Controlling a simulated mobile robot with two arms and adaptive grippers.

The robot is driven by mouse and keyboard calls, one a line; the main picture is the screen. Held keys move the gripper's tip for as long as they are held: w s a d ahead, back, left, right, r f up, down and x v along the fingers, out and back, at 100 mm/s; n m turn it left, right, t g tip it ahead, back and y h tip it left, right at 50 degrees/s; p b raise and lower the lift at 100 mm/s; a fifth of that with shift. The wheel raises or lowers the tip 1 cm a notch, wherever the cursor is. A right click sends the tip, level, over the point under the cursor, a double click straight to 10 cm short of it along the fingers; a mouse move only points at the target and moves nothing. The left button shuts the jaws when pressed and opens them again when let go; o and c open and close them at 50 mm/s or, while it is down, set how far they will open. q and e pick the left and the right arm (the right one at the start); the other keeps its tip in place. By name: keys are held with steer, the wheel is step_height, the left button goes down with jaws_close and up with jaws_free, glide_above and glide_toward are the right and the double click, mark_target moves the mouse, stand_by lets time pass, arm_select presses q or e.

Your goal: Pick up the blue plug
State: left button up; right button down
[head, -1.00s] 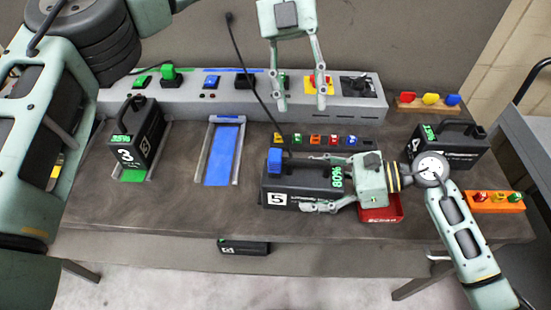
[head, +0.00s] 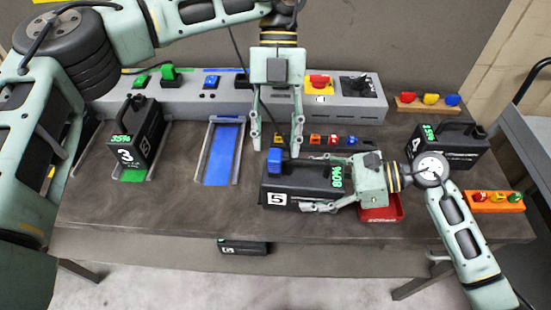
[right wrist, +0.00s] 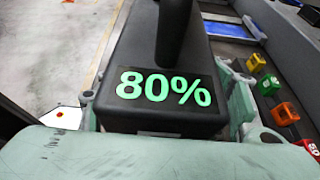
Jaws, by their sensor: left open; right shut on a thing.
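The blue plug (head: 274,161) shows as a blue block at the left end of the black battery marked 5 (head: 290,183). A black cable comes down towards it from above. My left gripper (head: 277,148) is open and points down at the plug, its fingertips to either side of the plug's upper end in the head view. I cannot tell their height above it. My right gripper (head: 320,185) is shut on battery 5 from the right. The right wrist view shows the battery's 80% display (right wrist: 165,88) and dark handle up close.
Battery 3 (head: 126,155) stands in a left slot beside the empty blue slot (head: 222,155). The grey panel (head: 215,100) with a green plug (head: 168,72) runs along the back. A red tray (head: 382,214) lies by my right gripper; another battery (head: 455,158) stands at right.

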mark_target(276, 151)
arm_select(q)
steer(key=x, duration=0.3)
steer(key=shift+f, duration=0.1)
steer(key=shift+c, duration=0.3)
jaws_close()
